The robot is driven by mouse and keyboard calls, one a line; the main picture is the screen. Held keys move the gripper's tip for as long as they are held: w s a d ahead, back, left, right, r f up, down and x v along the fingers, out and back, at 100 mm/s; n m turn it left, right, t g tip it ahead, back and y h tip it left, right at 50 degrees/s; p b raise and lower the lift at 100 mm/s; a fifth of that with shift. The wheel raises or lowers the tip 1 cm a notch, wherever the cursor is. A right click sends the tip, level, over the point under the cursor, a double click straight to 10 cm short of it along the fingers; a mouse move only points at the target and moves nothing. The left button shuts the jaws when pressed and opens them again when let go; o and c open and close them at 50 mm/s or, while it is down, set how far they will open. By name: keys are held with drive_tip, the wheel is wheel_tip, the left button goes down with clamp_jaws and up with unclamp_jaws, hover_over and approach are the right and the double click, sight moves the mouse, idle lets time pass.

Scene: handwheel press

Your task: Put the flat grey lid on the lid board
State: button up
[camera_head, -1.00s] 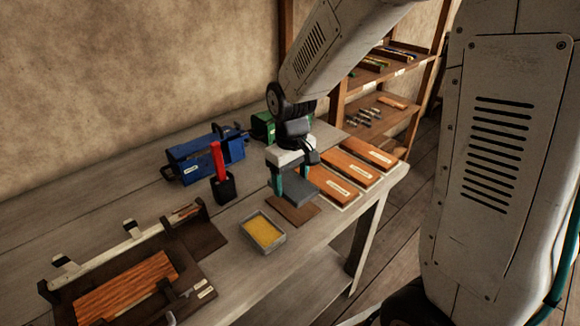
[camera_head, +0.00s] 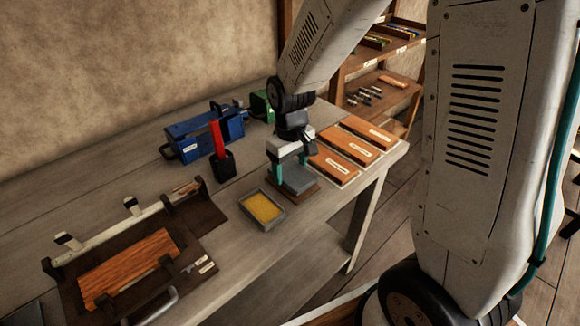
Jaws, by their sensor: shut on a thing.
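The flat grey lid (camera_head: 297,179) is between the fingers of my gripper (camera_head: 290,172), which is shut on it. The lid is low over the brown lid board (camera_head: 306,197), within its outline as seen from here. The board's edge shows at the front and right of the lid. I cannot tell whether the lid touches the board. My gripper points down, and its teal fingers show at the left and at the back of the lid.
A grey tray with yellow filling (camera_head: 263,209) stands close to the left of the board. A red-handled tool in a black holder (camera_head: 222,165) and a blue device (camera_head: 196,136) are behind. Labelled orange-brown blocks (camera_head: 343,149) lie to the right. A wooden fixture (camera_head: 128,265) is front left.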

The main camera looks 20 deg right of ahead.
drive_tip(key=shift+f, duration=0.7)
drive_tip(key=o, duration=1.3)
drive_tip(key=shift+c, duration=0.2)
drive_tip(key=shift+r, duration=3.55)
